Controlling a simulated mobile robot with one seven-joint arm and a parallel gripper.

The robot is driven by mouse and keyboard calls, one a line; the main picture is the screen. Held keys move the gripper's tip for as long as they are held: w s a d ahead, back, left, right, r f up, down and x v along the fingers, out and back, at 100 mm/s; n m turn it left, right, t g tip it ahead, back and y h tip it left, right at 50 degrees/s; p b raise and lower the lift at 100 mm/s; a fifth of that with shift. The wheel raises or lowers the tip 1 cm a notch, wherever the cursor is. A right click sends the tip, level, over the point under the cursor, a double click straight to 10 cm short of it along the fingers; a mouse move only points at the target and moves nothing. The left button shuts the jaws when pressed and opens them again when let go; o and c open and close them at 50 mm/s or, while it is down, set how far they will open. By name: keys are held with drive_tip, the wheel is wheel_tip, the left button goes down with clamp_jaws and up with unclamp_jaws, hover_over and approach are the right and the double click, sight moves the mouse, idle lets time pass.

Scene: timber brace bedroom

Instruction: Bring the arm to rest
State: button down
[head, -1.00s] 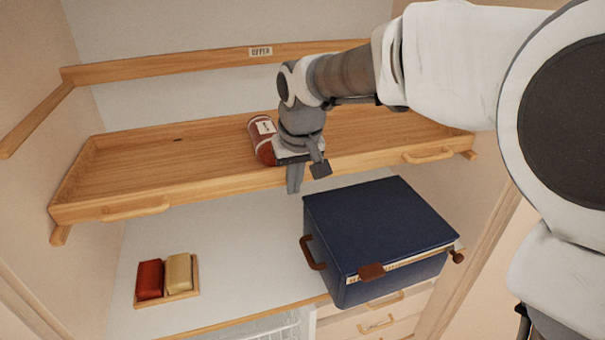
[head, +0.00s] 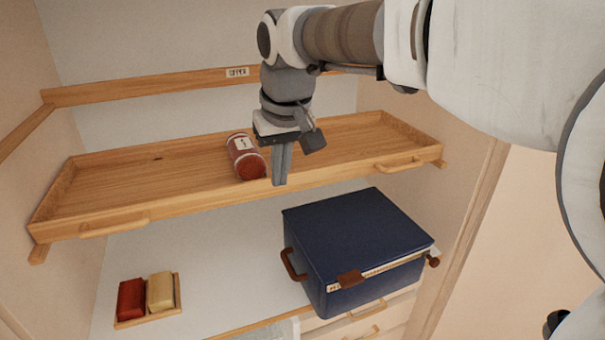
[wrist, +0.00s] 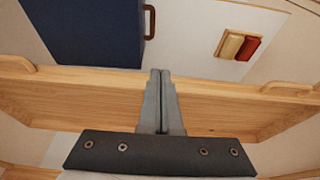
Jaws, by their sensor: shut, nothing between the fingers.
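My gripper (head: 281,180) points down in front of the wooden shelf tray, its two fingers closed together with nothing between them. In the wrist view my gripper (wrist: 160,75) also shows its fingertips pressed together, over the tray's front edge (wrist: 90,78). My arm reaches in from the upper right of the head view. A red jar (head: 247,160) with a pale label lies on its side in the tray, just left of my gripper and apart from it in the picture.
The wooden tray (head: 120,185) spans the alcove. Below stand a dark blue box (head: 355,235) with brown handles and a small wooden tray (head: 148,318) holding a red block (head: 131,300) and a cream block (head: 161,292). A labelled rail (head: 150,90) runs behind. Drawers (head: 350,325) sit underneath.

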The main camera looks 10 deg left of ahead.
drive_tip(key=s+d+m+t+h, duration=0.15)
drive_tip(key=s+d, duration=0.25)
drive_tip(key=d, duration=0.4)
drive_tip(key=s+d+m, duration=0.2)
drive_tip(key=s+d, duration=0.1)
drive_tip(key=d, duration=0.5)
drive_tip(key=s+d+f+m+t+b, duration=0.1)
drive_tip(key=s+d+f+m, duration=0.1)
drive_tip(key=s+d+f, duration=0.6)
drive_tip(key=s+d, duration=0.2)
drive_tip(key=shift+s+m, duration=0.3)
drive_tip(key=shift+m, duration=0.05)
